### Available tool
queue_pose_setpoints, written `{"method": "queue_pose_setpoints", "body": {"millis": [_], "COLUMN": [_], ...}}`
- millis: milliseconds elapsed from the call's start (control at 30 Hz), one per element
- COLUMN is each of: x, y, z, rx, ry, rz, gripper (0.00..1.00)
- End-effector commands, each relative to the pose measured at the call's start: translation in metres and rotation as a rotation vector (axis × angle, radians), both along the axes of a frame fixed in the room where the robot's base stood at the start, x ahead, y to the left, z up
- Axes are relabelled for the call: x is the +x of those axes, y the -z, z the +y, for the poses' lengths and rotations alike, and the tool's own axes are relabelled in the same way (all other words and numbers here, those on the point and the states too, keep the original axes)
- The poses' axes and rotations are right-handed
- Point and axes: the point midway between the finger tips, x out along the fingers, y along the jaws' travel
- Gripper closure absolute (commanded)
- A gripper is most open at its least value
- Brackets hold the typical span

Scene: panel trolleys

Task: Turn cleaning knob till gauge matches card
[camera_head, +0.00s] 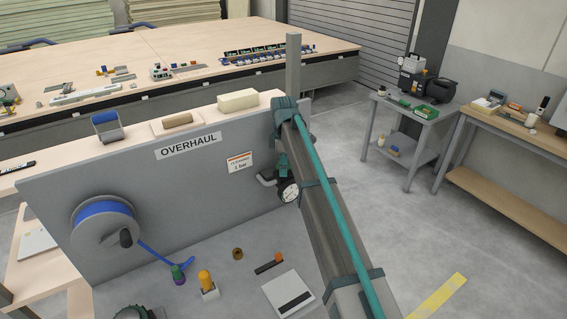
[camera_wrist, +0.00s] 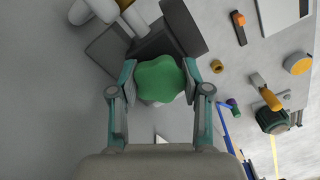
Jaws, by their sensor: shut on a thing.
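In the wrist view my gripper (camera_wrist: 159,72) has its two teal-tipped fingers on either side of a green lobed knob (camera_wrist: 160,80), closed on it. The card (camera_head: 240,162), with an orange strip, reads "1 bar" and is fixed on the panel left of the gauge. My arm hides the knob in the head view.
The grey OVERHAUL panel (camera_head: 130,185) carries a blue hose reel (camera_head: 105,222). Small parts and a white plate (camera_head: 288,294) lie below it. A long workbench (camera_head: 180,50) stands behind. Open floor and a grey side table (camera_head: 415,113) are at right.

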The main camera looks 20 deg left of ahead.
Motion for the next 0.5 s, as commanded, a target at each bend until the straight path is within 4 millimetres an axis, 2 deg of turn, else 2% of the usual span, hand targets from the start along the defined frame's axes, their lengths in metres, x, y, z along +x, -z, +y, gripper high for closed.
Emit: {"method": "queue_pose_setpoints", "body": {"millis": [333, 500], "x": [-0.0008, -0.0009], "y": [0.0003, -0.0002], "z": [-0.0006, -0.0008], "rx": [-0.001, -0.002], "ry": [0.037, 0.145], "rz": [0.002, 0.003], "gripper": [0.89, 0.89]}}
